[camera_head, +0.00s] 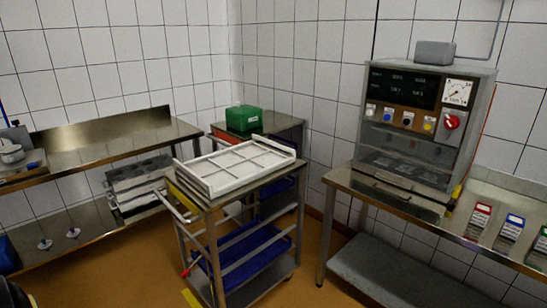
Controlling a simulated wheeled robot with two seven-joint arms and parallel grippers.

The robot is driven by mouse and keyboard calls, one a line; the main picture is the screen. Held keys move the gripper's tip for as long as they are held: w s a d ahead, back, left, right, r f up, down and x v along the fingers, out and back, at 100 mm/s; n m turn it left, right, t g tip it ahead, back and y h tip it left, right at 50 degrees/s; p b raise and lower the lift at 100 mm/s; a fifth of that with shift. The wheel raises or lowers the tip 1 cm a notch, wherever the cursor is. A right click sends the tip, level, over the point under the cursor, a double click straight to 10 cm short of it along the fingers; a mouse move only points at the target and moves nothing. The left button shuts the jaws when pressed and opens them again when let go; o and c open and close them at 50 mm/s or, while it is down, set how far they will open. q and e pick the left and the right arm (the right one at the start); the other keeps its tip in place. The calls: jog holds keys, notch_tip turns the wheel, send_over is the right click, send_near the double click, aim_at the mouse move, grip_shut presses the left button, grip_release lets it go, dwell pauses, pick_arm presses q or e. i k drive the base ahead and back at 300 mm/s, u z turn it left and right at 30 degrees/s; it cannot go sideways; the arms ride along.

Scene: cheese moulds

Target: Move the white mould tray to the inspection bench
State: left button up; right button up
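The white mould tray (238,168) lies on top of a steel trolley (205,205) in the middle of the head view. It is shallow, with raised ends and crossing dividers, and looks empty. It sits slightly askew on the trolley top. A steel bench (115,145) with a backsplash stands along the left wall, and another steel bench (455,222) stands on the right. I cannot tell from the picture which one is the inspection bench. Neither of my grippers is in view.
A control cabinet (412,150) and several small coloured boxes (480,214) occupy the right bench. The left bench's middle is clear; a scale-like device (12,152) is at its left. A green box (243,118) stands behind the tray. Orange floor (140,270) is free left of the trolley.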

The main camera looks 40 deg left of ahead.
aim_at(101, 148)
jog(key=u, duration=0.05)
jog(key=i, duration=2.05)
jog(key=u, duration=1.55)
jog(key=i, duration=0.95)
jog(key=u, duration=1)
